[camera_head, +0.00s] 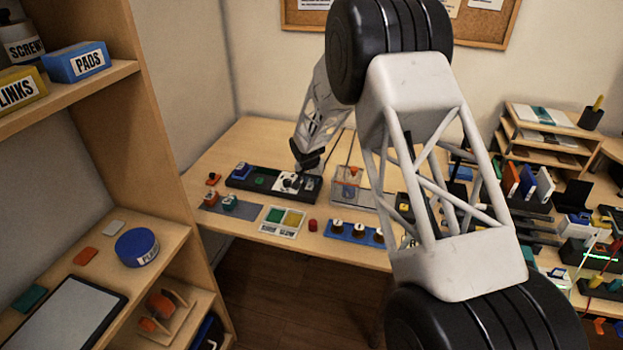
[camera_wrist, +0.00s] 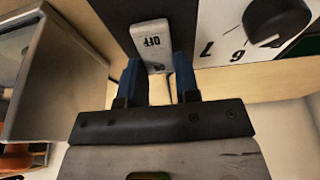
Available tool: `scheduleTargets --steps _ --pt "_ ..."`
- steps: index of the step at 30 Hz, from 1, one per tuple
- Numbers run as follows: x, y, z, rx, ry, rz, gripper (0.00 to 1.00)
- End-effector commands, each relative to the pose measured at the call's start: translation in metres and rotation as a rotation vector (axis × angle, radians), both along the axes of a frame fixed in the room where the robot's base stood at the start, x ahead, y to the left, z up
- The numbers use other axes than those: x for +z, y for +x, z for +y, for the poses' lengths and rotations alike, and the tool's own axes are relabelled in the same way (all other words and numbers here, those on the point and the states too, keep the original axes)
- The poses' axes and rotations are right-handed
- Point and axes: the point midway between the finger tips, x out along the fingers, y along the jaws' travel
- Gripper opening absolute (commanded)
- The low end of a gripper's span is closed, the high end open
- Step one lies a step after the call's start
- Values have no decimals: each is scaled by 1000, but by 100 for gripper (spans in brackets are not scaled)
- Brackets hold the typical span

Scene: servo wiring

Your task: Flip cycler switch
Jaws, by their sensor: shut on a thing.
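The cycler (camera_head: 243,183) is a long dark box at the back of the table, with a white dial panel. In the wrist view its dark face (camera_wrist: 115,12) shows at the top. The cycler switch (camera_wrist: 152,42) is a white rocker marked OFF and ON, upside down in this view. My gripper (camera_wrist: 158,66) has its blue fingers on either side of the switch's ON end and is shut on it. In the head view my gripper (camera_head: 307,163) reaches down to the cycler's right part, and the switch is too small to make out.
A black dial knob (camera_wrist: 278,20) sits close right of the switch. A clear-walled box (camera_head: 352,192) stands right of the cycler; a grey-walled box (camera_wrist: 65,75) is at the wrist view's left. A green-and-yellow tray (camera_head: 283,220) and a blue strip (camera_head: 344,235) lie in front.

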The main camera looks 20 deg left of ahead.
Motion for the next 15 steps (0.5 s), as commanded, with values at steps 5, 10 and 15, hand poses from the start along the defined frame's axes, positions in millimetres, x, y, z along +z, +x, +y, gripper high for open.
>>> scheduleTargets --steps 5,10,15 --pt "0 0 0 0 0 0 50" --pt "0 0 0 0 0 0 55" --pt "1 0 0 0 0 0 55"
